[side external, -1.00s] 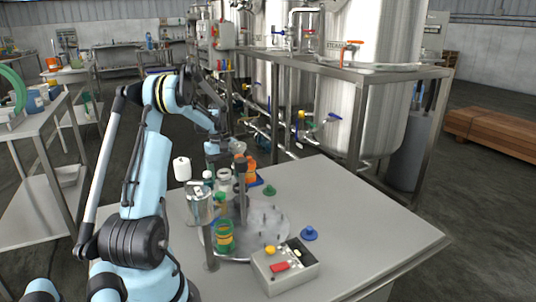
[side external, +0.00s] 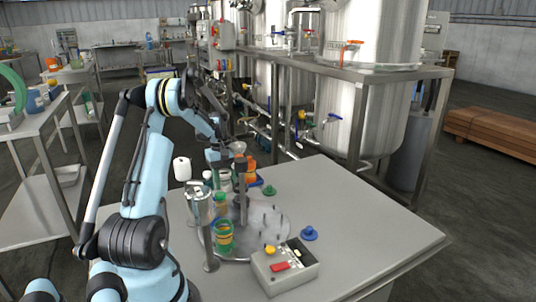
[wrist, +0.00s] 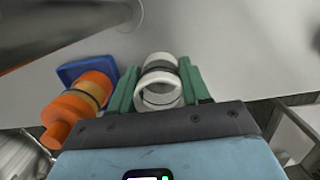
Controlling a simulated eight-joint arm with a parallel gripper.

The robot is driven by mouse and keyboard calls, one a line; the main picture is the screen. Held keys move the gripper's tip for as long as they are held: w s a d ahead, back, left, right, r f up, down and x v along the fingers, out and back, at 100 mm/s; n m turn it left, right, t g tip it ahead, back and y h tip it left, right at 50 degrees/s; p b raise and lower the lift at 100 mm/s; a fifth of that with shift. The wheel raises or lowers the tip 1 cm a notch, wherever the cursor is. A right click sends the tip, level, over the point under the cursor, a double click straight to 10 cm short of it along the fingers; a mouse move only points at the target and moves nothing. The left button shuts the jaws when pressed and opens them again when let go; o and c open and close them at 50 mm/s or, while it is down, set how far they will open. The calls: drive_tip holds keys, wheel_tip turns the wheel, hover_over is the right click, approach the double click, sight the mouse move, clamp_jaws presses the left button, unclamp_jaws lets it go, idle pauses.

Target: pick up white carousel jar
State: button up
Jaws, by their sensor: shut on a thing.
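The white carousel jar (wrist: 159,88) sits between the green fingers of my gripper (wrist: 158,76) in the wrist view. The fingers are shut on its two sides. The jar shows a white ring-like rim and a dark band. In the side external view my gripper (side external: 220,168) is low behind the carousel's post, and the jar is mostly hidden there. The grey carousel plate (side external: 268,222) has several upright pegs. I cannot tell whether the jar is clear of its support.
An orange bottle (wrist: 75,105) is close beside my gripper by a blue tray (wrist: 85,68). A control box (side external: 285,268), a blue knob (side external: 309,233) and a green knob (side external: 269,190) are on the table. The table's right side is clear.

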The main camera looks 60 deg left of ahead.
drive_tip(key=shift+r, duration=0.15)
wheel_tip(320, 180, up, 27)
drive_tip(key=w+d+f, duration=0.8)
drive_tip(key=d+f, duration=0.1)
drive_tip(key=s+d+f, duration=0.1)
drive_tip(key=d+f, duration=0.7)
drive_tip(key=d, duration=0.4)
drive_tip(key=shift+f, duration=0.25)
drive_tip(key=shift+a+f, duration=0.1)
drive_tip(key=shift+f, duration=2.85)
drive_tip(key=shift+f, duration=0.95)
